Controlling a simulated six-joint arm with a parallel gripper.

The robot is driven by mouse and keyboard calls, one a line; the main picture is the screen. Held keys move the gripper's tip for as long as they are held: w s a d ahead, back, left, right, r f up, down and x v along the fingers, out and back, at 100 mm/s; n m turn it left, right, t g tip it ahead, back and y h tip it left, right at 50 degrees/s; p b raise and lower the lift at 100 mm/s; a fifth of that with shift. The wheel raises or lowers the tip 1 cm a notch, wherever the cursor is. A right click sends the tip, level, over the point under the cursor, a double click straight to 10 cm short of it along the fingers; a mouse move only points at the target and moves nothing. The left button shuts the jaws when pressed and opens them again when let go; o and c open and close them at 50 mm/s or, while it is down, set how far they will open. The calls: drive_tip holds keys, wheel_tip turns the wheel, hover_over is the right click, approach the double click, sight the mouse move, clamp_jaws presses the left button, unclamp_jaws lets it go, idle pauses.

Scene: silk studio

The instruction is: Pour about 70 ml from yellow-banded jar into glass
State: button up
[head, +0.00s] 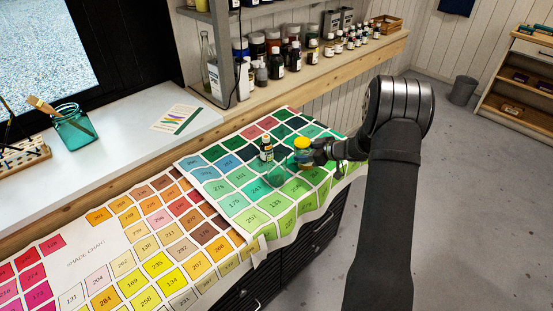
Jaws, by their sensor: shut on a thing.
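The yellow-banded jar (302,144) is at my gripper (311,152), which is shut on it from the right. Yellow shows on its upper part; its lower part is small and hard to make out. It is close above or on the shade chart; I cannot tell which. A clear glass (278,175) appears to stand on the green swatches just in front and to the left of the jar. It is faint against the chart, and its contents cannot be told.
Shade charts (90,254) cover the worktop. A teal jar with a brush (73,128) and a small card (179,119) are on the white ledge at left. Several bottles (273,62) line the wooden shelf behind. The chart's front left is clear.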

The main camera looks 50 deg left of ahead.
sight(302, 150)
drive_tip(key=shift+s+a+r+n+t+h, duration=0.15)
drive_tip(key=shift+s+r+n+t+h, duration=0.15)
drive_tip(key=shift+s+r+n+t, duration=0.6)
drive_tip(key=shift+s+a+r+n+t, duration=0.15)
drive_tip(key=shift+s+r+n+t, duration=0.1)
drive_tip(key=shift+s+n+t, duration=0.35)
drive_tip(key=shift+s+a+r+n+t+h, duration=0.1)
drive_tip(key=shift+s+r+n+t+h, duration=0.1)
drive_tip(key=shift+r+n+t, duration=0.5)
drive_tip(key=shift+s+r+n+t+h, duration=0.2)
drive_tip(key=shift+r+n+t, duration=0.1)
drive_tip(key=shift+r+t, duration=0.8)
drive_tip(key=shift+f+n+t, duration=0.25)
drive_tip(key=shift+n+t, duration=0.25)
drive_tip(key=shift+s+r+n+t, duration=0.15)
drive_tip(key=shift+r+n+t, duration=0.35)
drive_tip(key=shift+t, duration=0.2)
drive_tip(key=shift+s+a+r+b, duration=0.1)
drive_tip(key=shift+s+b, duration=0.2)
drive_tip(key=shift+r+n+t, duration=0.3)
drive_tip(key=shift+n+t, duration=0.2)
